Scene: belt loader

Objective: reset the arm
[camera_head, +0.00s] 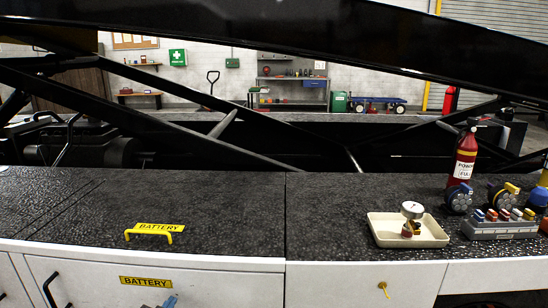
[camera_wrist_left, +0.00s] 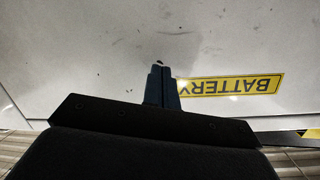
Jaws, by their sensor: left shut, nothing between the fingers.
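My left gripper (camera_head: 169,302) shows only as a small blue-grey tip at the bottom edge of the head view, in front of the white front panel below the counter. In the left wrist view its fingers (camera_wrist_left: 160,68) are together with nothing between them. They point at the white panel (camera_wrist_left: 100,50), beside the yellow BATTERY label (camera_wrist_left: 232,86), which appears upside down there. Whether the fingertips touch the panel I cannot tell. My right gripper is in neither view.
A yellow BATTERY handle (camera_head: 155,231) stands on the dark speckled top. To the right are a cream tray (camera_head: 385,234) holding a gauge (camera_head: 411,211), a red extinguisher (camera_head: 464,160) and a fuse block (camera_head: 497,230). A black handle (camera_head: 48,290) is on the left front. Dark beams cross behind.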

